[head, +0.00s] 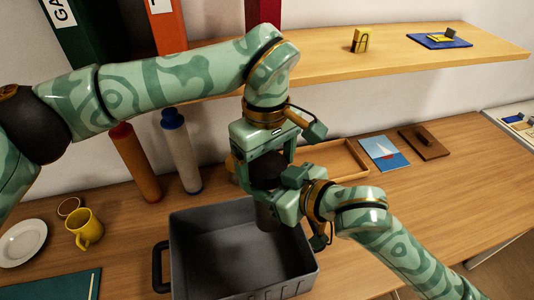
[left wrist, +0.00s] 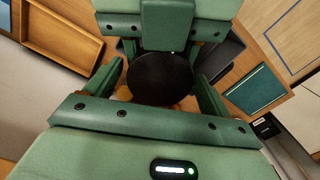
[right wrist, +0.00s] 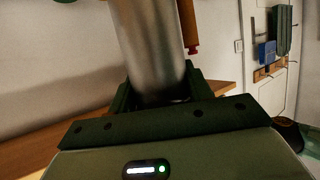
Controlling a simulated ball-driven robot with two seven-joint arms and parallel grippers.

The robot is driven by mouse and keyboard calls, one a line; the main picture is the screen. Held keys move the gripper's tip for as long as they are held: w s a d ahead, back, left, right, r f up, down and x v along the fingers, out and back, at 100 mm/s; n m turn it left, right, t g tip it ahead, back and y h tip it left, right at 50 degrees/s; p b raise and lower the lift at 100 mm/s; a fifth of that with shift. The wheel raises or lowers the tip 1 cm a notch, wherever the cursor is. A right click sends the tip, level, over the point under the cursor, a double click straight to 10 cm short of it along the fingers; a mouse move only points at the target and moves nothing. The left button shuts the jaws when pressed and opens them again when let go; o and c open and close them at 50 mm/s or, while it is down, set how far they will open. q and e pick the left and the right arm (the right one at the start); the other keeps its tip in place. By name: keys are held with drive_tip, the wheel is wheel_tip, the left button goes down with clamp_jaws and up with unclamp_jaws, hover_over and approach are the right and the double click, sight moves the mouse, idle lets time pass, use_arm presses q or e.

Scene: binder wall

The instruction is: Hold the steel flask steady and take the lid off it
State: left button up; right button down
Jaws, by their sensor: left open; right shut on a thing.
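The steel flask (right wrist: 150,45) stands as a brushed metal cylinder between the right gripper's fingers in the right wrist view. In the head view its lower body (head: 268,215) shows beneath my grippers, over the grey crate. My right gripper (right wrist: 150,95) is shut on the flask's body. The dark round lid (left wrist: 160,78) shows from above in the left wrist view. My left gripper (left wrist: 160,92) is open above the flask, with one finger on each side of the lid. Whether the fingers touch the lid, I cannot tell. In the head view my grippers hide most of the flask and lid.
The empty grey crate (head: 180,255) stands below my grippers. An orange cylinder (head: 135,165) and a blue-topped bottle (head: 180,150) stand behind it on the left. A yellow mug (head: 85,230) and white plate (head: 22,240) are at left. A wooden shelf (head: 370,62) overhangs the back.

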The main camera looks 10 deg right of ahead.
use_arm(q)
drive_tip(key=c, duration=1)
drive_tip(key=n, duration=0.3)
drive_tip(key=o, duration=1.1)
drive_tip(key=shift+r, duration=0.1)
